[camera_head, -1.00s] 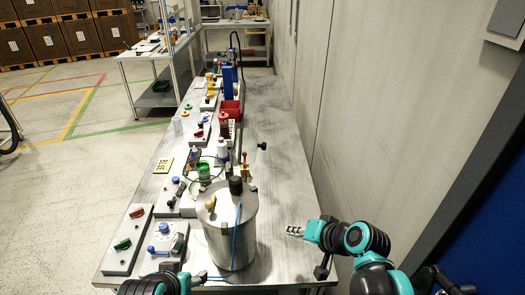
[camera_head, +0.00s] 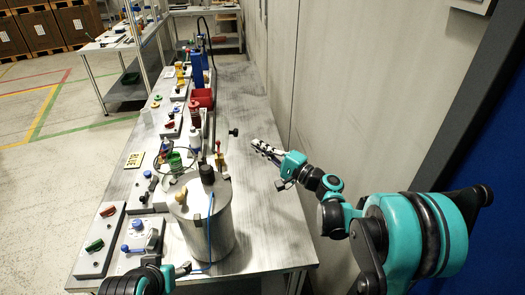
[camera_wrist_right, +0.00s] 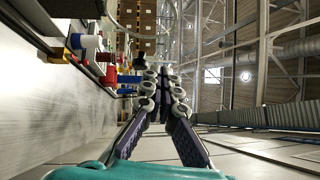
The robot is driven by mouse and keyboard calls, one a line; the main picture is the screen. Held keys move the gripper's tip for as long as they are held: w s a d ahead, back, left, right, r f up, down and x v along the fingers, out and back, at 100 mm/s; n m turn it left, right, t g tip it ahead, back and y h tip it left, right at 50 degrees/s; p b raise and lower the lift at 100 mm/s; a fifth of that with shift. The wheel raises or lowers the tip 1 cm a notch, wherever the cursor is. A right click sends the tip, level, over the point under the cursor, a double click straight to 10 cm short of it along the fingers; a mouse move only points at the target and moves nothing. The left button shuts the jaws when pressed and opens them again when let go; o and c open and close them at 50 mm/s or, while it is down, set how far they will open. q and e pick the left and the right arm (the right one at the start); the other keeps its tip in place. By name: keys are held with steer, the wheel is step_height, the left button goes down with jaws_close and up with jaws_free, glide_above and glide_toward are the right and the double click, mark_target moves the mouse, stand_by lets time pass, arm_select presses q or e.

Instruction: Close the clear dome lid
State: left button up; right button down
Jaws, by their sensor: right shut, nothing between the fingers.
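The clear dome lid is hard to make out against the bench. A black knob (camera_head: 233,132) stands out sideways at the right of the fixture row, and a faint upright edge beside it may be the lid standing open. My right gripper (camera_head: 262,148) is shut and empty, to the right of the knob and apart from it, over the bench's right side. In the right wrist view its fingertips (camera_wrist_right: 160,72) meet, and a pale clear arc shows above them. My left gripper (camera_head: 184,269) is low at the front, by the drum's base; its fingers are too small to read.
A metal drum (camera_head: 207,225) with a black cap and blue tube stands at the bench front. A red bin (camera_head: 203,97), bottles and several switch panels line the bench (camera_head: 255,215). The bench's right strip is clear. A grey wall (camera_head: 325,80) runs close along the right.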

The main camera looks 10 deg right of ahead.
mark_target(222, 130)
steer(key=shift+w+a+r+b, duration=0.3)
steer(key=shift+w+a, duration=0.4)
steer(key=shift+a, duration=0.6)
steer(key=shift+w+a+r+b, duration=0.15)
steer(key=shift+w+a+b, duration=0.35)
steer(key=shift+a, duration=0.85)
steer(key=shift+w+a+r+b, duration=0.15)
steer(key=shift+w+a+r, duration=0.1)
steer(key=shift+w+a, duration=0.85)
steer(key=shift+s+a+r, duration=0.1)
steer(key=shift+s+a, duration=0.15)
steer(key=shift+s, duration=0.05)
